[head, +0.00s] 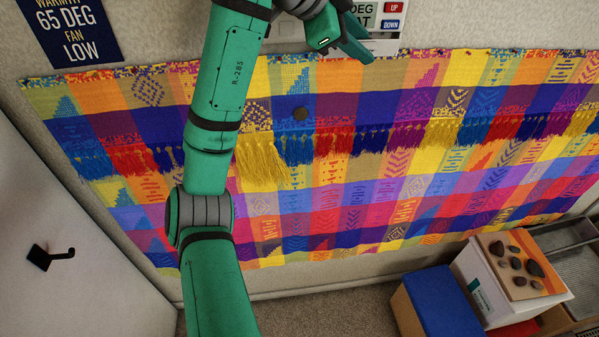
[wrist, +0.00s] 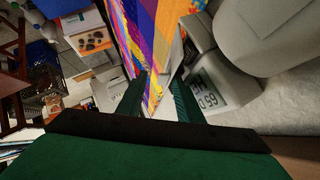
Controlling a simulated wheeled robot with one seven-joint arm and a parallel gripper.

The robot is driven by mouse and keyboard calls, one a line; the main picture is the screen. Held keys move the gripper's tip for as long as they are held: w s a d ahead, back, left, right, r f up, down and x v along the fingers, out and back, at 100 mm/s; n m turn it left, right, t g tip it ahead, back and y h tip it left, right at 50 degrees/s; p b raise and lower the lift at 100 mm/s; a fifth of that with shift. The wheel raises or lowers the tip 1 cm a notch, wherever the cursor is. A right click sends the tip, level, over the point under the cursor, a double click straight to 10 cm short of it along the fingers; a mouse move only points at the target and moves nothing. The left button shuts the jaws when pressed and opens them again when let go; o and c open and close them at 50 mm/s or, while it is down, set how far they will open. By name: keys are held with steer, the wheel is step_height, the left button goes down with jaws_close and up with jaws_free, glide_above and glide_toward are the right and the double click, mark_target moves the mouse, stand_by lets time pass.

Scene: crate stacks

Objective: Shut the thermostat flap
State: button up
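The thermostat (head: 392,8) is on the wall at the top edge of the head view, cut off by the frame. It has a grey display, a red UP button and a blue DOWN button. In the wrist view its display (wrist: 208,92) is tilted, beside my right-hand finger. My gripper (head: 340,38) is in front of the thermostat's left part and hides some of it. In the wrist view my gripper (wrist: 158,98) has its two fingers apart, with nothing clearly between them. I cannot clearly make out the flap or its angle.
A bright patchwork hanging (head: 330,170) with tassels covers the wall below. A dark blue sign (head: 70,30) reads 65 DEG, FAN LOW. A white panel with a black hook (head: 52,257) stands at left. Boxes and a board of stones (head: 520,265) stand at lower right.

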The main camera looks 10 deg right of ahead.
steer(key=s+a+f+m+t+h, duration=0.2)
steer(key=s+a+m+t, duration=0.2)
steer(key=s+a+t, duration=0.4)
steer(key=a+f+n+t+y, duration=0.2)
steer(key=f+n, duration=0.7)
steer(key=f, duration=0.3)
steer(key=a+f+n+t+y, duration=0.2)
steer(key=f+n+t+y, duration=0.1)
steer(key=f+n, duration=0.7)
step_height(320, 180, down, 3)
steer(key=shift+a+f+t, duration=0.2)
steer(key=shift+a+t, duration=0.05)
steer(key=shift+t, duration=0.05)
stand_by(0.7)
